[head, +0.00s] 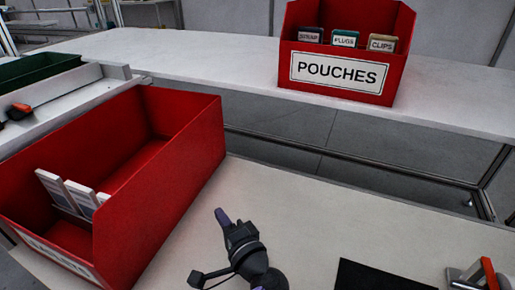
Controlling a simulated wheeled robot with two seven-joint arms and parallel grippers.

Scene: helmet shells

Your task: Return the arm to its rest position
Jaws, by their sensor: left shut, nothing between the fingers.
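My left gripper (223,218) shows at the bottom middle of the head view, above the pale table (330,225). Its fingers are together with nothing between them. It is to the right of a large red bin (160,170) and apart from it. My right gripper is not in view.
The red bin holds several white cards (68,192); its front label is partly cut off. A red POUCHES bin (340,97) with labelled packs stands on the white back shelf (455,105). A black mat (375,275) and an orange-and-silver item (483,274) lie at the bottom right.

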